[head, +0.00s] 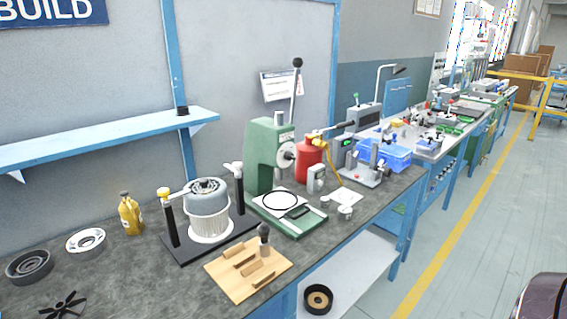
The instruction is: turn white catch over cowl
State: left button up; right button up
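The cowl (208,198) is a grey rounded cap with vents on top. It sits upright on a white pleated cylinder (211,226) in a black stand (190,252) on the bench. The white catch (236,168) is on top of the black post to the right of the cowl. Whether its arm reaches over the cowl's rim is too small to tell. A yellow-knobbed catch (164,193) tops the left post, and its pale arm points toward the cowl. Neither of my grippers shows in the head view.
A wooden block with slots and a dark-handled tool (249,268) lies in front of the stand. A green press (267,160) stands to the right. A blue shelf (100,140) overhangs behind.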

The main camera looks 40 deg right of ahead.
aim_at(236, 168)
jog(key=z, duration=1)
jog(key=i+l, duration=0.1)
jog(key=l+u, duration=0.3)
jog(key=i+l+u, duration=0.1)
jog(key=l+u, duration=0.15)
jog(key=l, duration=0.1)
